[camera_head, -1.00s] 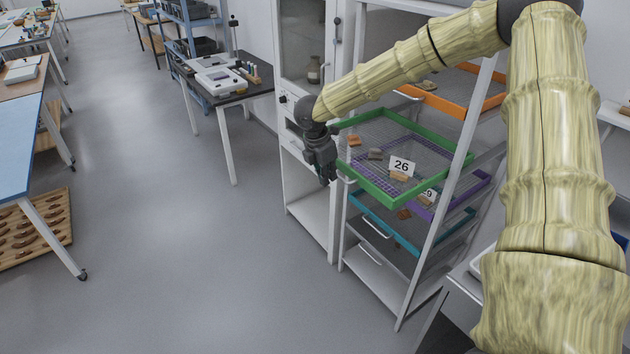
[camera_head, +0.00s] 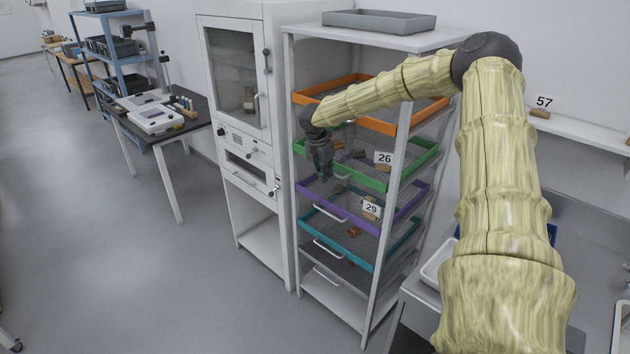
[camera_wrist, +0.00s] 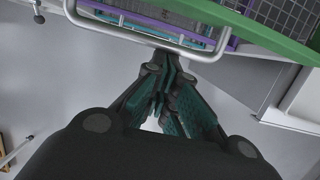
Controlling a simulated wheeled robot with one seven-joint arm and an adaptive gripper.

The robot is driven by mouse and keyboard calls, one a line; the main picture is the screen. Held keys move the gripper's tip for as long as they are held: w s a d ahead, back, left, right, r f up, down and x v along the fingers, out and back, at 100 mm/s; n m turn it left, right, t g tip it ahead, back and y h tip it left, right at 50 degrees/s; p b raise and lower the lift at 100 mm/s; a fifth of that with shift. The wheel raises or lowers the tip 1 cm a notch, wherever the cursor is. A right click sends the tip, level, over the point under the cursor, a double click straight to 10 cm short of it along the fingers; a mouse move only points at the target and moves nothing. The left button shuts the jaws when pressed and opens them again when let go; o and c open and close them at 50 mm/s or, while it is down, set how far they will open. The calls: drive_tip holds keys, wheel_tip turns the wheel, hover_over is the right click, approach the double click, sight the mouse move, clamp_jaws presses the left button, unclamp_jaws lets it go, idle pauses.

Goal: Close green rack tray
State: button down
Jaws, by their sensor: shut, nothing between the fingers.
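The green rack tray (camera_head: 408,165) sits in the white rack between the orange and purple trays, with sherds and a "26" card on its mesh. In the head view its frame lies roughly within the rack posts. My gripper (camera_head: 325,177) is shut and empty, pointing down at the tray's front left. In the wrist view my gripper (camera_wrist: 168,105) is close to a metal handle (camera_wrist: 150,38), and the green tray edge (camera_wrist: 265,35) crosses the upper right. I cannot tell whether the fingers touch the handle. My gripper hides part of the green tray's front.
The orange tray (camera_head: 376,124) is above; the purple tray (camera_head: 401,206) with a "29" card and the teal tray (camera_head: 368,265) are below. A white cabinet (camera_head: 240,150) stands to the left. The floor (camera_head: 120,270) in front is clear.

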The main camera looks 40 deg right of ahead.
drive_tip(key=shift+w+d+r, duration=0.1)
drive_tip(key=shift+d, duration=0.5)
drive_tip(key=a+r+b, duration=0.4)
drive_tip(key=a+r, duration=0.2)
drive_tip(key=r, duration=0.2)
drive_tip(key=shift+s+a+r, duration=0.3)
drive_tip(key=shift+a+r, duration=0.05)
drive_tip(key=shift+r, duration=0.05)
